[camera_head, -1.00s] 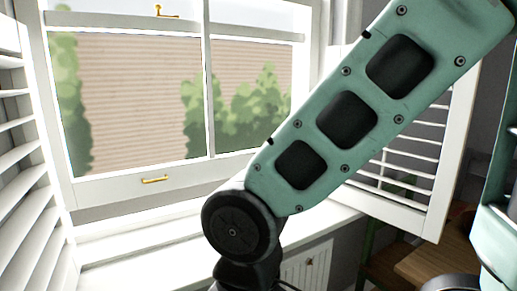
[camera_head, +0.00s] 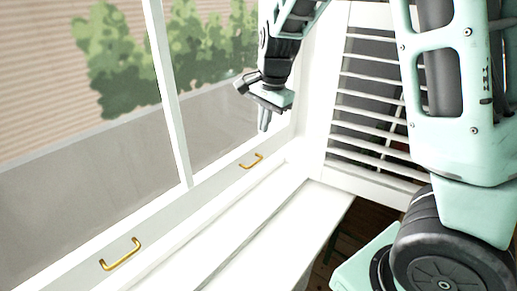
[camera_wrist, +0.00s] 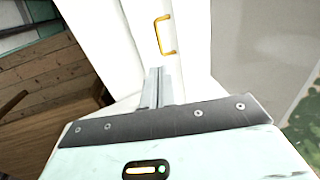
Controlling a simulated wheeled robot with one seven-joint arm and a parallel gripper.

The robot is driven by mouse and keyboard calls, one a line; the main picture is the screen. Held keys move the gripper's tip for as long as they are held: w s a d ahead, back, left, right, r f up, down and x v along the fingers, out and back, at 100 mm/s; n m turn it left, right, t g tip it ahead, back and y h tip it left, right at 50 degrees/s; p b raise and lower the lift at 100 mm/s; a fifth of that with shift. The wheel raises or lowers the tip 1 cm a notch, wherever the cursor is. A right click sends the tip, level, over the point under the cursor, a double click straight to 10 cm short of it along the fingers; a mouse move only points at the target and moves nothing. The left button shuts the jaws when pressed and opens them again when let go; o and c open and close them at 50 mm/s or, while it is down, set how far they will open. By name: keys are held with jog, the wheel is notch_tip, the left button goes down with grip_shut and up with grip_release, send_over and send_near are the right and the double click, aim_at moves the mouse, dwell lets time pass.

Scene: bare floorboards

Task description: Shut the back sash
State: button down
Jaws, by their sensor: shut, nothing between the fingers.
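The white-framed sash window (camera_head: 178,110) fills the left of the head view. Its bottom rail (camera_head: 190,208) runs just above the white sill and carries two brass handles, a near left one (camera_head: 121,254) and a far right one (camera_head: 251,161). I cannot tell whether a gap is left under the rail. My gripper (camera_head: 264,122) is shut and empty, pointing down in front of the glass above the right handle. In the wrist view, the shut fingers (camera_wrist: 153,82) appear close to a brass handle (camera_wrist: 165,35); contact cannot be made out.
A white louvred shutter (camera_head: 375,110) stands folded out right of the window, close to my arm. The white sill (camera_head: 250,235) is bare. Wooden boards (camera_wrist: 40,75) show at the left of the wrist view. My own arm covers the right of the head view.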

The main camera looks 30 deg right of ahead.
aim_at(257, 161)
jog(key=f, duration=0.3)
jog(key=w+f+p, duration=0.1)
jog(key=f, duration=0.6)
jog(key=shift+w+a+f+p, duration=0.35)
jog(key=shift+w, duration=0.05)
notch_tip(257, 161, down, 14)
jog(key=b, duration=1)
jog(key=shift+s+f, duration=0.1)
jog(key=shift+s+f+b, duration=0.1)
jog(key=shift+s+b, duration=0.05)
jog(key=shift+b, duration=0.15)
jog(key=shift+r+p, duration=0.35)
jog(key=shift+p, duration=0.05)
notch_tip(257, 161, up, 14)
jog(key=s+p, duration=0.2)
jog(key=shift+d, duration=0.4)
